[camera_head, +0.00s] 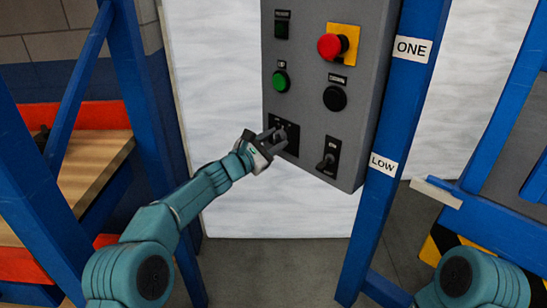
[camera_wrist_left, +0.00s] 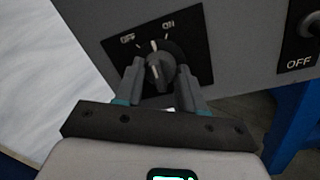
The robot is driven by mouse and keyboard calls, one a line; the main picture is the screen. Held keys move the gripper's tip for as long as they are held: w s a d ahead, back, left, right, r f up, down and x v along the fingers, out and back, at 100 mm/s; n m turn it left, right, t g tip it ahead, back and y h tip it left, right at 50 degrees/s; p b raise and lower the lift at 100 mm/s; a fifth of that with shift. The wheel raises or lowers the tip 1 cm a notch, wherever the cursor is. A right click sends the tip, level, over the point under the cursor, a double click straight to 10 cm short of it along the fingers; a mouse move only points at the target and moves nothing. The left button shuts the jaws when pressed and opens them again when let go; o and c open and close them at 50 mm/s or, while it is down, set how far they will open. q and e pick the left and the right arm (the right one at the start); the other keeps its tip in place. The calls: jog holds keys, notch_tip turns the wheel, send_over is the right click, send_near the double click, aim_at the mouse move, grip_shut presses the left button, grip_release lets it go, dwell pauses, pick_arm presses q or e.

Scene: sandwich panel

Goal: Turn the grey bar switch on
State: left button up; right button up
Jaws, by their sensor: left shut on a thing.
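The grey bar switch (camera_wrist_left: 157,67) sits on a black square plate (camera_wrist_left: 199,59) with small light marks and labels at its top. The plate is at the lower left of the grey control panel (camera_head: 308,77). In the head view my left gripper (camera_head: 277,137) reaches the plate from the lower left and hides most of the switch. In the left wrist view my left gripper (camera_wrist_left: 161,74) has its two fingers on either side of the bar, shut on it. The bar stands nearly upright there, leaning slightly. My right gripper is out of view.
A black lever switch (camera_head: 327,161) is right of the plate. Above are a green button (camera_head: 281,81), a black knob (camera_head: 334,98) and a red emergency button (camera_head: 330,46). A blue post (camera_head: 385,190) stands at right, and a wooden shelf (camera_head: 92,165) at left.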

pick_arm(q)
jog(key=m+b, duration=0.2)
jog(key=shift+f+m+b, duration=0.2)
jog(key=shift+m+b, duration=0.1)
jog(key=shift+r+m+h+b, duration=0.2)
jog(key=shift+m+h+b, duration=0.2)
jog(key=shift+m+b, duration=0.8)
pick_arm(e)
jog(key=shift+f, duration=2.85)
pick_arm(q)
jog(key=shift+r+m, duration=0.1)
jog(key=shift+m, duration=0.3)
jog(key=o, duration=1)
jog(key=shift+w, duration=0.1)
jog(key=shift+o, duration=0.2)
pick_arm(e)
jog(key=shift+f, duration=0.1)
pick_arm(q)
jog(key=shift+a+f, duration=0.15)
jog(key=shift+f, duration=0.05)
jog(key=r+b+v, duration=0.1)
jog(key=b+v, duration=0.5)
jog(key=v, duration=1)
jog(key=shift+f, duration=0.4)
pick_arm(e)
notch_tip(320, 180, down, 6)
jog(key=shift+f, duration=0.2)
